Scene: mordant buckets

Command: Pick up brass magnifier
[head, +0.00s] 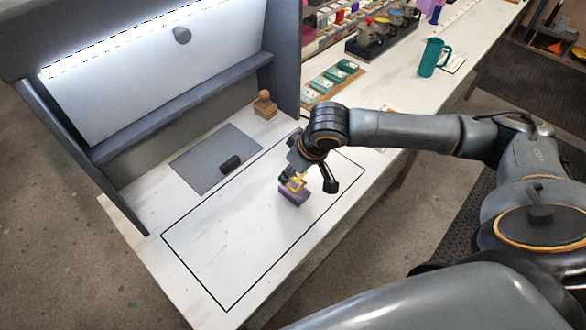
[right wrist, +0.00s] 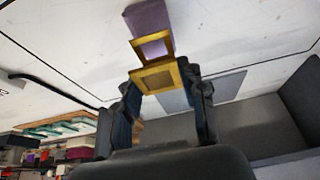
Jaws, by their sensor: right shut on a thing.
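The brass magnifier (head: 297,184) is a small yellow piece with square open frames, over the white tabletop inside the black outlined rectangle. In the right wrist view the brass magnifier (right wrist: 157,77) shows two frames, the nearer one between the fingers. My right gripper (head: 293,178) is shut on it; the fingers also show in the right wrist view (right wrist: 163,88). A purple block (head: 294,196) is just below the magnifier in the head view. It also shows beyond the magnifier in the right wrist view (right wrist: 148,18). I cannot tell whether they touch. My left gripper is not in view.
A grey mat (head: 205,165) with a dark block (head: 230,164) lies to the left. A wooden stamp-like piece (head: 264,104) stands by the booth wall. Teal tins (head: 335,74) and a teal mug (head: 432,57) stand farther back. The outlined area's front part is clear.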

